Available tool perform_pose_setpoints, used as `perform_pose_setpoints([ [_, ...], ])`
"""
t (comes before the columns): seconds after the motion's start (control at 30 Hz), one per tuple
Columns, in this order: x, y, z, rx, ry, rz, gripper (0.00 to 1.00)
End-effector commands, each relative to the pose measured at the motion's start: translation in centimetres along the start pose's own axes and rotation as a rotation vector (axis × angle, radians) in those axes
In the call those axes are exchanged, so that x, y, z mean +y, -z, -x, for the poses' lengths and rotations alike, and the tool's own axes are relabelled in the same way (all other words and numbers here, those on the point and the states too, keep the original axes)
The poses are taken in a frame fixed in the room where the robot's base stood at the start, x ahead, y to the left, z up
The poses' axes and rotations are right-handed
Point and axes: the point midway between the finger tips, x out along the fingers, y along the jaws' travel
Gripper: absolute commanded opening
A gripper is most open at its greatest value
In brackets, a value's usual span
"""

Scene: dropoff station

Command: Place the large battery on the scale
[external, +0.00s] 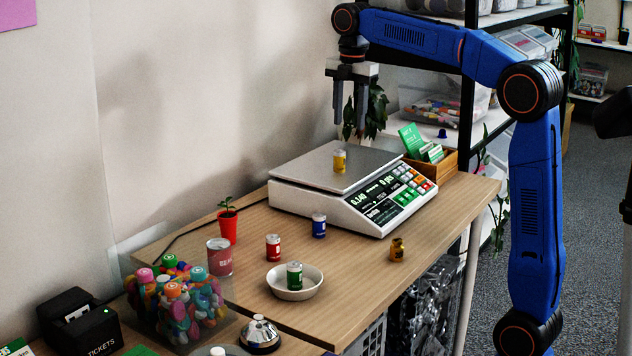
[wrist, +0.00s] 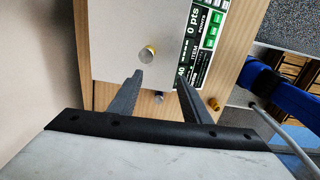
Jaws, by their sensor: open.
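A short yellow cylinder, battery-like, (external: 339,161) stands upright on the flat plate of the scale (external: 303,168). The yellow cylinder (wrist: 147,53) and the scale plate (wrist: 110,30) also show in the wrist view. Similar small cylinders are a blue one (external: 319,226), a red one (external: 273,247) and a green one (external: 294,275); which is the large battery I cannot tell for certain. My gripper (external: 350,120) points down, open and empty, above the scale and clear of the yellow cylinder. Its two fingers show apart in the wrist view (wrist: 160,78).
The green cylinder stands in a white bowl (external: 275,286). A small amber bottle (external: 397,250) stands near the table's right edge. A red can (external: 220,257), potted plant (external: 228,222) and clear bin of colourful bottles (external: 172,310) are left. A card box (external: 446,164) sits behind the scale.

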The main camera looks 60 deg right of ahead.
Motion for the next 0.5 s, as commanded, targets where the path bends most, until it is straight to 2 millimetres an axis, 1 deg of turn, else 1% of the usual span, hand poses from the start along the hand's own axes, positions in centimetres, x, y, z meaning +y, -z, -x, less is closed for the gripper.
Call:
perform_pose_setpoints([
  [0.03, -1.8, 0.7, -0.1, -0.002, -0.016, -0.057, 0.44],
  [0.27, -8.7, 3.0, -2.0, 0.006, -0.087, -0.356, 0.44],
  [0.37, -11.7, 4.0, -3.3, 0.017, -0.117, -0.487, 0.44],
  [0.5, -16.0, 5.2, -5.6, 0.04, -0.157, -0.667, 0.44],
])
